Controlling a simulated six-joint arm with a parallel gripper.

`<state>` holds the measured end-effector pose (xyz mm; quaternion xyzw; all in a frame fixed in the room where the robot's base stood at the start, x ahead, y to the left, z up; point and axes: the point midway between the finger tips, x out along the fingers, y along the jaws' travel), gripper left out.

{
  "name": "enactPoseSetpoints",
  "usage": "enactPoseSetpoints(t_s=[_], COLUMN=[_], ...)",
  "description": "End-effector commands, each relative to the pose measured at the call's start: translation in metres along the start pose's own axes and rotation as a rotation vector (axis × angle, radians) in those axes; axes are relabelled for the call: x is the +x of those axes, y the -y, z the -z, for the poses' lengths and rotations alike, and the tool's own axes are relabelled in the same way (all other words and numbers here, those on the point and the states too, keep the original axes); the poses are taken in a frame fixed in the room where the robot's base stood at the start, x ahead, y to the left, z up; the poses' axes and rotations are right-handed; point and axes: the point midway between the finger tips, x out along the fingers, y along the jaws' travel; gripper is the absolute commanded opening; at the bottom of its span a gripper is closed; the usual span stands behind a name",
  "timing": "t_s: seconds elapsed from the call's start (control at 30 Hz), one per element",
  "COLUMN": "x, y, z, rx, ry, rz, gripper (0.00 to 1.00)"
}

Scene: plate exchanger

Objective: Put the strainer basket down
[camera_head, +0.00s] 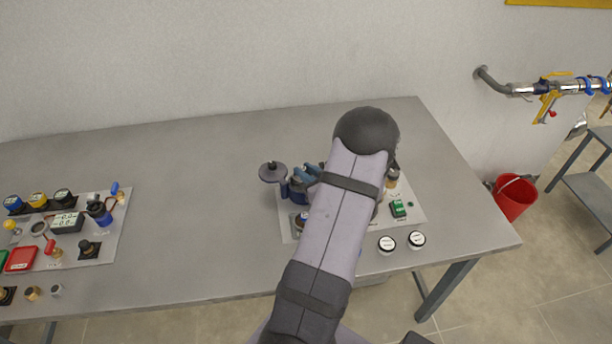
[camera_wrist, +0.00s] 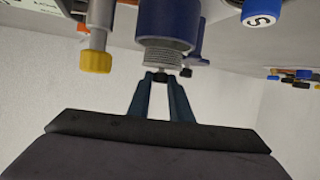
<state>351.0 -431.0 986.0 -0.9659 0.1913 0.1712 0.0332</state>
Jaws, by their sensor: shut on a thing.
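In the wrist view, the strainer basket (camera_wrist: 163,56) is a grey mesh cylinder with a small dark knob. My gripper (camera_wrist: 160,79) has its blue fingers shut on that knob. The basket is at the mouth of a blue strainer housing (camera_wrist: 165,22), with part of its mesh showing outside; how deep the rest sits is hidden. In the head view, my gripper (camera_head: 310,172) is beside the top of the blue housing (camera_head: 297,191), and the basket cannot be made out. A dark round lid (camera_head: 272,172) stands swung out to the left of the housing.
My arm covers much of the right panel (camera_head: 285,226). A green device (camera_head: 398,208) and two round white-topped pieces (camera_head: 387,244) are to the right. A yellow-capped fitting (camera_wrist: 97,60) stands near the housing. The middle of the table (camera_head: 190,220) is clear.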

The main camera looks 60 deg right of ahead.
Motion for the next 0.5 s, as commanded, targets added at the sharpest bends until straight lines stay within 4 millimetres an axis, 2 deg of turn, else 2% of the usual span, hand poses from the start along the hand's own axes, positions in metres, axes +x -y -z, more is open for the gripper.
enactPoseSetpoints(t_s=[0.2,0.5], x=[0.007,0.008], y=[0.000,0.000], z=[-0.018,-0.021], rx=[0.002,-0.001], ry=[-0.001,-0.002], rz=[0.000,-0.001], gripper=[0.00,0.00])
